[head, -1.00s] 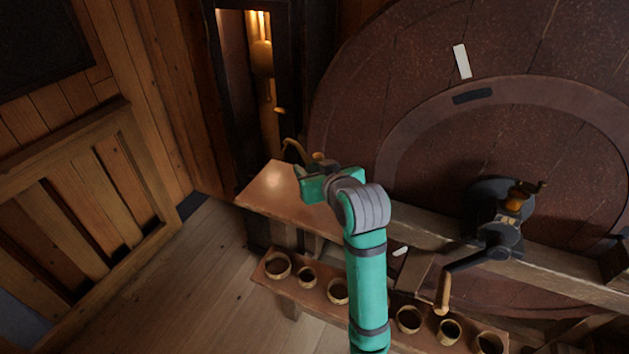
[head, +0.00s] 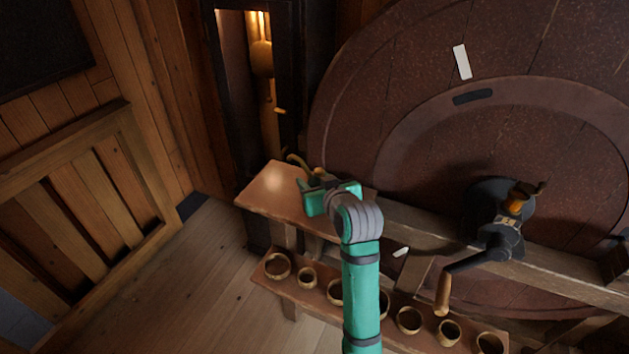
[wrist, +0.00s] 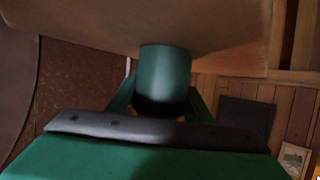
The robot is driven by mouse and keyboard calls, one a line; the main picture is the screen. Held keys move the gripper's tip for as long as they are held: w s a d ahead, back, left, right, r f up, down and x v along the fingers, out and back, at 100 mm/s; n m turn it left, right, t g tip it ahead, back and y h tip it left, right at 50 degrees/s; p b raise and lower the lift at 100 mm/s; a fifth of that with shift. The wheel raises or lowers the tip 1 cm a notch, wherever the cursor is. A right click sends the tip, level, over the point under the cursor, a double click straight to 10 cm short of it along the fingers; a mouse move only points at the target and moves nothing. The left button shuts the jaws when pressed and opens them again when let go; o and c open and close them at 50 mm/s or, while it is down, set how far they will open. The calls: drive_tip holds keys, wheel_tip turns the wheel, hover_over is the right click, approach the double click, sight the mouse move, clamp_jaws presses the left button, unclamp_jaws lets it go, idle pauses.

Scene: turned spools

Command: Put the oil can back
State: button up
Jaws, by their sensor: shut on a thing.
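The oil can shows a thin, bent brass-coloured spout (head: 297,161) in the head view, rising above my gripper (head: 318,186). In the wrist view its body is a dark green cylinder (wrist: 163,75) between my two fingers. My gripper is shut on the can and holds it at the left end of the wooden bench top (head: 272,188), toward the back edge. In the wrist view the can's far end meets the pale wooden surface (wrist: 90,22); I cannot tell whether it touches. My gripper hides most of the can in the head view.
A large dark red wheel (head: 400,60) stands behind the bench. A black crank with a wooden handle (head: 443,294) is at the right. A lower shelf holds several ring-shaped cups (head: 277,266). A tall dark case (head: 288,75) stands at back left. The bench top's left end is clear.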

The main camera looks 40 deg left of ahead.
drive_tip(key=o, duration=1.1)
drive_tip(key=shift+f, duration=0.1)
drive_tip(key=shift+s+d+r, duration=0.15)
drive_tip(key=shift+d+r, duration=0.1)
drive_tip(key=shift+r, duration=0.05)
drive_tip(key=v, duration=1.1)
drive_tip(key=shift+s+d+r, duration=0.1)
drive_tip(key=shift+d+r, duration=0.05)
